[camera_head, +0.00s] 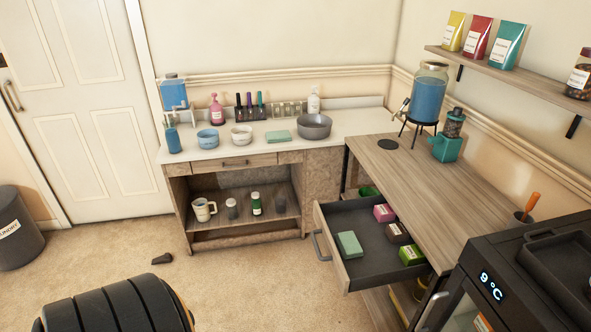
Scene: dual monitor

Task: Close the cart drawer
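The cart drawer (366,228) is pulled well out from the left side of the wooden-topped cart (432,182). Its grey handle (320,246) is on its front panel at the left end, facing the open floor. Inside lie a pale green block (349,245), a pink box (383,213), a dark brown box (398,232) and a green box (411,254). They appear to lie low in the drawer. Neither of my grippers can be made out in the head view.
Carpet (250,280) is bare left of the drawer. A sink counter (290,146) stands behind it, and a black appliance with a display (492,285) stands at the right front. A blue dispenser (428,95) is on the cart top. A small dark object (161,257) lies on the floor.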

